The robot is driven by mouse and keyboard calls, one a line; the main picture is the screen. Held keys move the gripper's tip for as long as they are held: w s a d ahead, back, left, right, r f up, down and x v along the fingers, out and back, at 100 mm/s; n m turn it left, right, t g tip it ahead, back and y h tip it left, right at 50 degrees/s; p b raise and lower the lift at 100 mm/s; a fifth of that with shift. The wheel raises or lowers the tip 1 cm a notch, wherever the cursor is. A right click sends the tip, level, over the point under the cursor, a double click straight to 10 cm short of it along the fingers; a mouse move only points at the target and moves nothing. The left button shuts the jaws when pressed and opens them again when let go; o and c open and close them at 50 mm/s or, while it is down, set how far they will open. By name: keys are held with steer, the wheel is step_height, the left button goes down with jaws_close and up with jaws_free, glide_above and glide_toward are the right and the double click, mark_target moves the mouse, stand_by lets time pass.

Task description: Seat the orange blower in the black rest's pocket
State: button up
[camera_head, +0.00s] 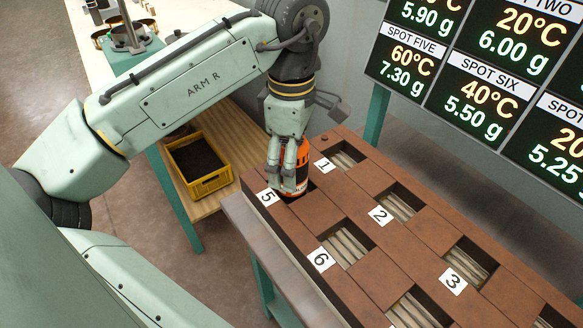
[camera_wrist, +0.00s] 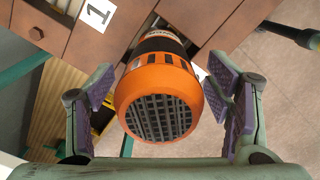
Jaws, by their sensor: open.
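The orange blower (camera_head: 302,160) stands at the pocket by label 5 on the brown bench, its lower end in or over that pocket. In the wrist view the blower (camera_wrist: 165,68) shows an orange shell, a black grille facing the camera and a dark band with a label beyond. My gripper (camera_head: 287,172) is over the blower from above. In the wrist view its purple-padded fingers (camera_wrist: 168,105) are open on either side of the blower, with gaps visible. I cannot make out the black rest in either view.
The brown bench (camera_head: 335,200) has several numbered pockets with pale slats. A yellow crate (camera_head: 199,165) with dark contents stands on a wooden shelf to the left. A large readout board (camera_head: 480,75) stands at the upper right. A table with small items is at the upper left.

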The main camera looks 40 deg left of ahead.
steer(key=shift+f, duration=1.15)
jaws_close()
